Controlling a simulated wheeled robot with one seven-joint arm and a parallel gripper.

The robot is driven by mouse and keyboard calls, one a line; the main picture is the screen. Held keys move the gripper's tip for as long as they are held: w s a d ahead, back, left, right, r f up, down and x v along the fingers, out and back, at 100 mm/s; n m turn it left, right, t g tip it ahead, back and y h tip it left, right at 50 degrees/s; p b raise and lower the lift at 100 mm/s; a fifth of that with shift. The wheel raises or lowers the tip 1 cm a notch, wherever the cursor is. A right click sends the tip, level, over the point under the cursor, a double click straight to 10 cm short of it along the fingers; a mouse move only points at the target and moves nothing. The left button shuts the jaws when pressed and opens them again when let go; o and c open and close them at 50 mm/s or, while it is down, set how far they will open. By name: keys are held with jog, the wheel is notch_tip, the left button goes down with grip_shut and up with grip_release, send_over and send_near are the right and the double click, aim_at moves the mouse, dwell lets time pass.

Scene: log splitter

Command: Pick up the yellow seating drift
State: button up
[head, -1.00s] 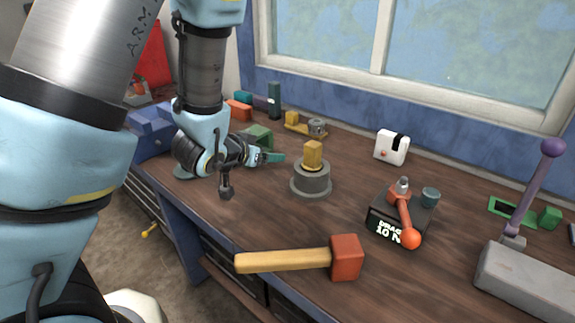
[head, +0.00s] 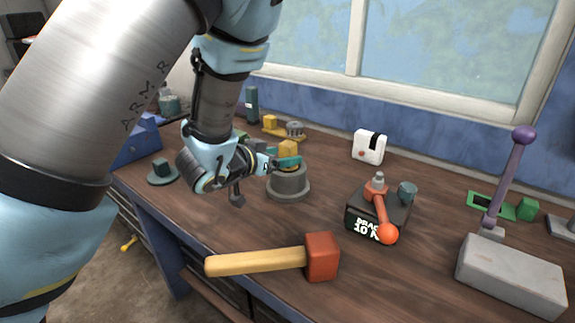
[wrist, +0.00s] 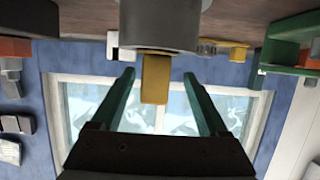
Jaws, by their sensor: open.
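The yellow drift (head: 288,148) is a small upright block standing on top of a round grey stepped base (head: 288,184). My gripper (head: 284,163) is level with it, fingers reaching in from the left and partly covering the drift's lower part. In the wrist view, which is upside down, the drift (wrist: 155,80) hangs between the two open green fingers (wrist: 158,74), with a gap visible on both sides. The grey base (wrist: 160,25) shows just above it there. My gripper is open and holds nothing.
A mallet (head: 322,257) lies at the front edge. A black box with an orange-knobbed lever (head: 388,232) is to the right, with a white block (head: 369,146) behind. Another yellow piece (head: 270,123) stands at the back. A purple-handled lever (head: 508,180) stands at far right.

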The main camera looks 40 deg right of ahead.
aim_at(293, 155)
jog(key=x, duration=0.1)
jog(key=p+x, duration=0.2)
jog(key=x, duration=0.1)
jog(key=shift+s+d, duration=0.15)
jog(key=shift+s, duration=0.15)
jog(key=shift+w+d+f, duration=0.15)
jog(key=shift+d+f, duration=0.15)
jog(key=shift+d, duration=0.2)
jog(key=shift+c, duration=0.2)
grip_shut()
